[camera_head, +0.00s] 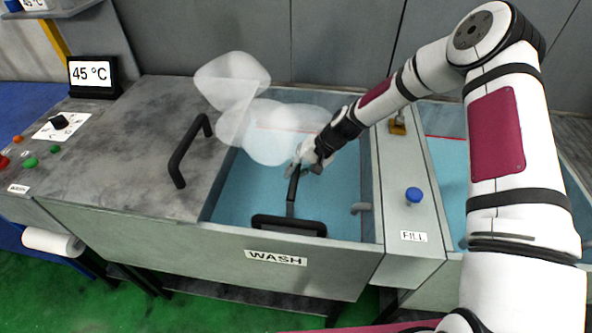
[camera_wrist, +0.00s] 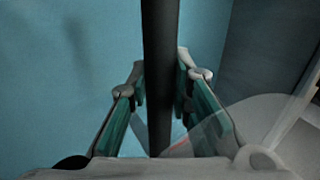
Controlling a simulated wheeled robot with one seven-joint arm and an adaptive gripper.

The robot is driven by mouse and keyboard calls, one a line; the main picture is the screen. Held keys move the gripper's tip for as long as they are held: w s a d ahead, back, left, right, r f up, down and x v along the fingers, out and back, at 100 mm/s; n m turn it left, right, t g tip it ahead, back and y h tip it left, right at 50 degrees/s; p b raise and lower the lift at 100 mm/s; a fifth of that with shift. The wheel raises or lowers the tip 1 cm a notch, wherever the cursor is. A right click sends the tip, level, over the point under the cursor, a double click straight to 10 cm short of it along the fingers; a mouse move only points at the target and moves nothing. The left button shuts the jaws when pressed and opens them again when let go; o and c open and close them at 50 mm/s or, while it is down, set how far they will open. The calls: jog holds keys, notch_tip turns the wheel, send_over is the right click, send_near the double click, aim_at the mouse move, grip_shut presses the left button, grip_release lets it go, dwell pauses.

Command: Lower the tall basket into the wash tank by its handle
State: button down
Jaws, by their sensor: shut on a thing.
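My gripper (camera_head: 303,165) is over the open wash tank (camera_head: 229,224) and shut on a dark bar, the basket handle (camera_head: 292,190). In the wrist view the handle (camera_wrist: 159,60) passes between the two green-padded fingers of my gripper (camera_wrist: 163,88). In the head view the bar slopes down from my fingers towards the tank's front wall. Blue liquid (camera_head: 245,190) fills the tank's opening below my gripper.
Pale steam (camera_head: 268,130) hides part of the tank. A divider with a blue knob (camera_head: 413,195) stands right.

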jog(key=shift+f, duration=0.25)
dwell(0.3)
jog(key=c, duration=1.4)
grip_release()
jog(key=shift+o, duration=0.2)
jog(key=v, duration=1.2)
jog(key=s+d+r+n+t+h, duration=0.1)
jog(key=s+d+r+h, duration=0.2)
jog(key=s+r, duration=0.6)
jog(key=s+d+r+n+h, duration=0.25)
jog(key=s+r, duration=0.25)
jog(key=r, duration=0.7)
jog(key=s+d+r+t, duration=0.1)
jog(key=s+r, duration=0.2)
jog(key=s, duration=0.3)
jog(key=s+d+r+m+t, duration=0.1)
jog(key=s+r, duration=0.1)
jog(key=s, duration=0.4)
jog(key=s+d+r+t, duration=0.1)
jog(key=s+d+r, duration=0.1)
jog(key=s, duration=0.4)
jog(key=shift+s+r+h, duration=0.25)
jog(key=shift+r+h, duration=0.2)
jog(key=shift+r, duration=0.4)
